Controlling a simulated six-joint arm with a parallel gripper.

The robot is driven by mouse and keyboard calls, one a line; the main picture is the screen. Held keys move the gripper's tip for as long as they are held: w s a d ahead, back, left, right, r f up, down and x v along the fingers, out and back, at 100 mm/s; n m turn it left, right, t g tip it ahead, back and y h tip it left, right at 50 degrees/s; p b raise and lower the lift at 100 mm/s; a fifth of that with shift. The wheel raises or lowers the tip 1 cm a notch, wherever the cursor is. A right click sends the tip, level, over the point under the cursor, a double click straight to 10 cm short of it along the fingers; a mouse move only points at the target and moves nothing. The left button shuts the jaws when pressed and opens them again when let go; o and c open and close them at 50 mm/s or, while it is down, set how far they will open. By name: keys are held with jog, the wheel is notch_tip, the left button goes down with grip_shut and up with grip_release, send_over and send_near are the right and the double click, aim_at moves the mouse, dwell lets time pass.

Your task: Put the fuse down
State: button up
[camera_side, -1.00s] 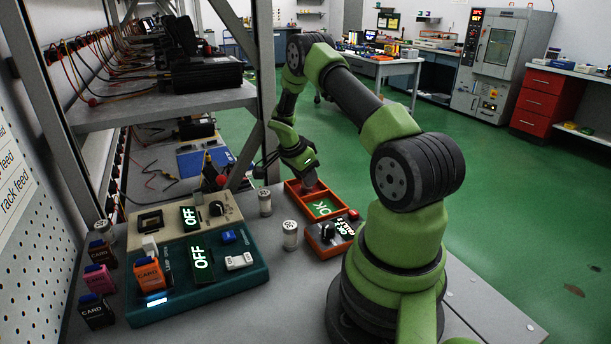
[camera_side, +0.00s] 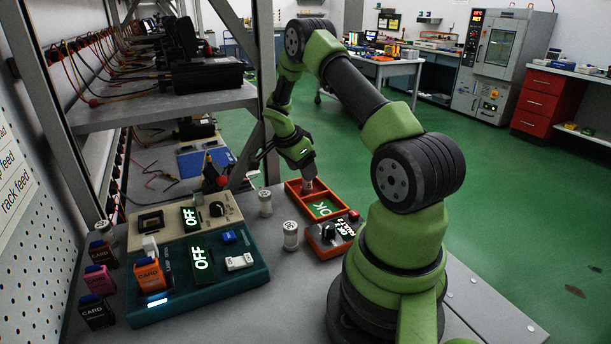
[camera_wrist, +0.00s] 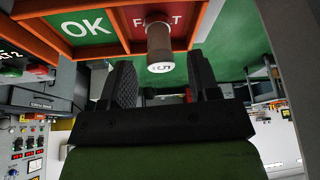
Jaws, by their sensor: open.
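The fuse (camera_wrist: 159,46), a brownish cylinder with pale metal ends, stands in the red FAULT compartment of the orange tray (camera_wrist: 40,28). In the side view the fuse (camera_side: 308,185) shows in the tray's far part, and the tray (camera_side: 334,206) has a green OK panel in its near part. My gripper (camera_wrist: 160,75) is open, with one dark finger on each side of the fuse's line in the wrist view. The fingers look clear of the fuse. In the side view my gripper (camera_side: 305,168) is over the tray's far end, its fingertips hard to make out.
Two similar cylinders (camera_side: 290,235) (camera_side: 265,203) stand left of the tray. A small orange box with a black knob (camera_side: 328,231) is in front of it. A teal tester (camera_side: 222,282), a beige tester (camera_side: 160,222) and several cards (camera_side: 96,312) fill the left. A shelf post rises behind.

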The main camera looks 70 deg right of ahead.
jog(key=w+a+r+n+t, duration=0.15)
jog(key=a+r+n, duration=0.25)
jog(key=a+r, duration=0.5)
jog(key=w+a+r+n+t, duration=0.1)
jog(key=a+r+n+t, duration=0.25)
jog(key=a+r, duration=0.55)
jog(key=s+a+r+n+t+y, duration=0.2)
jog(key=s+a+r+n, duration=0.1)
jog(key=s+a+n, duration=0.3)
jog(key=s+a+r+n+t+y, duration=0.2)
jog(key=s+a+n, duration=0.4)
jog(key=a, duration=0.3)
notch_tip(320, 180, up, 2)
jog(key=shift+r+n+t+y, duration=0.2)
jog(key=shift+n+t+y, duration=0.2)
jog(key=shift+n+y, duration=0.45)
jog(key=shift+d, duration=0.1)
